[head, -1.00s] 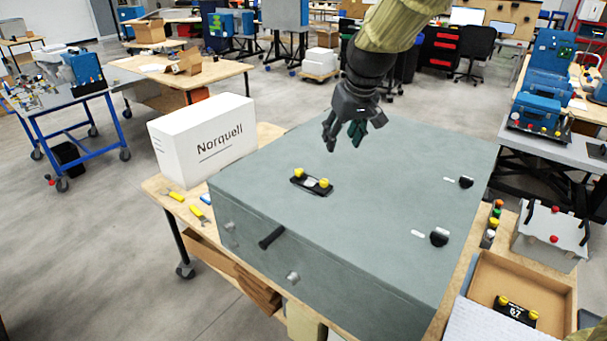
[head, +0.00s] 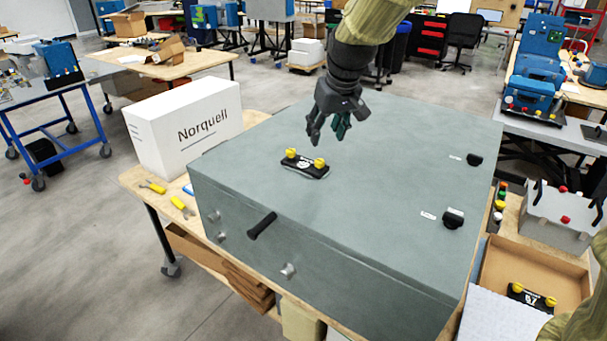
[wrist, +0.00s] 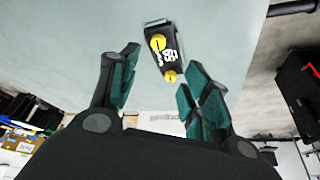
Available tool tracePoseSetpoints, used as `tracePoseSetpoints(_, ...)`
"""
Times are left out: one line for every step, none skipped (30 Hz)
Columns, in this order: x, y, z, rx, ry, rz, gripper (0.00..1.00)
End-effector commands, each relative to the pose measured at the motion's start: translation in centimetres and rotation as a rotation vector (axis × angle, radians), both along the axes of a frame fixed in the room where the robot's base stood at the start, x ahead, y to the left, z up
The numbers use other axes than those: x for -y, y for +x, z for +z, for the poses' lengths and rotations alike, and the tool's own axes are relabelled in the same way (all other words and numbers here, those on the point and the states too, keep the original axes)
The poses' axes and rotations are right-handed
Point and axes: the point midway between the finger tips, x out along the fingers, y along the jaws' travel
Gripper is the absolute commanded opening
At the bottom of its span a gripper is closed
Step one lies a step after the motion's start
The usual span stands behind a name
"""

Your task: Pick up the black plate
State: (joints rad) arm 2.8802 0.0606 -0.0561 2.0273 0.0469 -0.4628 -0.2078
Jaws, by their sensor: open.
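A black plate (head: 304,164) with two yellow knobs and white markings lies on the top of the grey cabinet (head: 400,150). It also shows in the wrist view (wrist: 164,50), ahead of and between the fingers. My gripper (head: 327,132) is open and empty, above the cabinet top, just behind and to the right of the plate. In the wrist view my gripper (wrist: 160,85) has its teal finger pads apart. A second black plate (head: 531,296), marked 67 and with yellow knobs, lies in an open cardboard box (head: 490,262) at the lower right.
A white Norquell box (head: 165,135) stands left of the cabinet. Yellow-handled tools (head: 180,205) lie on the wooden table edge. Two black knobs (head: 453,218) stand up on the cabinet's right side. A grey case (head: 563,205) stands at right. The cabinet's middle is clear.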

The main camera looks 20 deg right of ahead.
Motion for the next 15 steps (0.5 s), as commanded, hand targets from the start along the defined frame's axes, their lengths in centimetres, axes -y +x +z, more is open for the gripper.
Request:
tracePoseSetpoints(0.0,0.0,-0.4,0.000,0.000,0.000,0.48)
tracePoseSetpoints(0.0,0.0,-0.5,0.000,0.000,-0.001,0.48)
tracePoseSetpoints(0.1,0.1,-0.7,-0.001,0.000,-0.001,0.48)
tracePoseSetpoints(0.1,0.2,-0.8,-0.001,0.000,-0.001,0.48)
tracePoseSetpoints(0.1,0.2,-1.0,-0.002,0.000,-0.001,0.48)
tracePoseSetpoints(0.0,0.4,-1.4,-0.003,0.000,-0.001,0.48)
tracePoseSetpoints(0.0,0.5,-1.7,-0.003,0.000,-0.001,0.48)
tracePoseSetpoints(0.0,0.7,-2.1,-0.003,0.000,-0.001,0.48)
tracePoseSetpoints(0.0,0.8,-2.5,-0.004,0.000,-0.001,0.48)
tracePoseSetpoints(0.0,1.0,-2.9,-0.003,0.000,-0.001,0.48)
tracePoseSetpoints(0.0,1.1,-3.3,-0.003,0.000,-0.001,0.48)
tracePoseSetpoints(0.0,1.3,-3.7,-0.003,0.000,-0.001,0.48)
tracePoseSetpoints(0.0,1.5,-3.9,-0.003,0.000,-0.001,0.48)
tracePoseSetpoints(0.0,1.6,-4.2,-0.003,0.000,-0.001,0.48)
tracePoseSetpoints(0.0,1.7,-4.6,-0.002,0.000,0.000,0.48)
